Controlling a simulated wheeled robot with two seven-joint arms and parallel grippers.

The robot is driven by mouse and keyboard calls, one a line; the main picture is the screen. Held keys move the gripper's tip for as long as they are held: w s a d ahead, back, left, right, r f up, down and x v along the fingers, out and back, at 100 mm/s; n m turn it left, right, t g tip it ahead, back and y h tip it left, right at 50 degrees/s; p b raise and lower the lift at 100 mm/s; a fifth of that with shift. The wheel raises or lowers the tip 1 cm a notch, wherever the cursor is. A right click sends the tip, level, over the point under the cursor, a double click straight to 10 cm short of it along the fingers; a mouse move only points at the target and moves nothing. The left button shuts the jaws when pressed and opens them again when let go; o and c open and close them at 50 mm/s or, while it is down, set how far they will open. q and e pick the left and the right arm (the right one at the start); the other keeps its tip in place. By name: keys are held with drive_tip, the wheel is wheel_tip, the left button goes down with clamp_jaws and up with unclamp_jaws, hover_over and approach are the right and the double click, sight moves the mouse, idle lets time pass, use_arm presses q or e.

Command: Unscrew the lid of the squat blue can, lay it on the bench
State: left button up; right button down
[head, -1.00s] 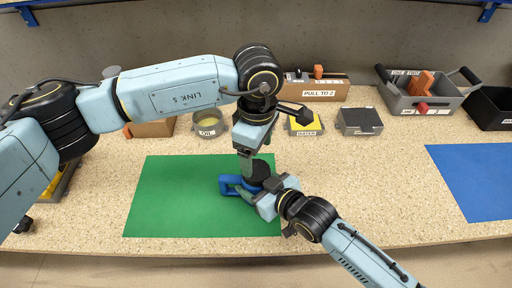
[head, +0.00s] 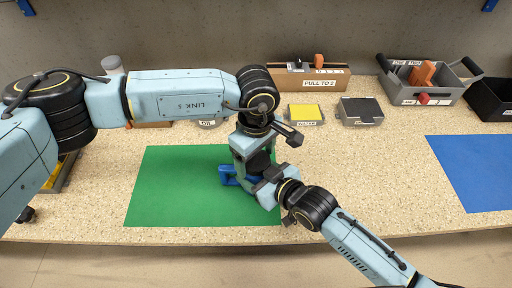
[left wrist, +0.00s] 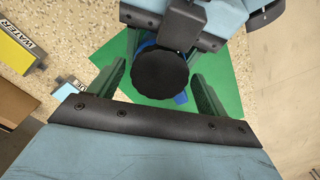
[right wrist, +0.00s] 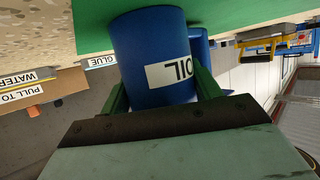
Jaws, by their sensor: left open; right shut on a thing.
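The squat blue can (right wrist: 150,45) stands upright on the green mat (head: 175,190); its OIL label shows in the right wrist view. Its blue handle (head: 228,175) sticks out to the left in the head view. The black ridged lid (left wrist: 160,74) is on top of the can. My right gripper (right wrist: 160,85) is shut on the can's body from the side. My left gripper (left wrist: 157,65) is open above, with one finger on each side of the lid; I see a gap beside the lid. In the head view my left gripper (head: 255,160) hides most of the can.
Behind the mat are a yellow WATER tray (head: 306,112), a dark-topped grey box (head: 360,110) and a PULL TO 2 box (head: 312,82). A grey crate (head: 442,97) and a black bin (head: 490,105) stand at right. The blue mat (head: 480,175) is clear.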

use_arm(q)
drive_tip(key=c, duration=1)
drive_tip(key=n, duration=0.6)
drive_tip(key=shift+n, duration=0.3)
drive_tip(key=o, duration=1.1)
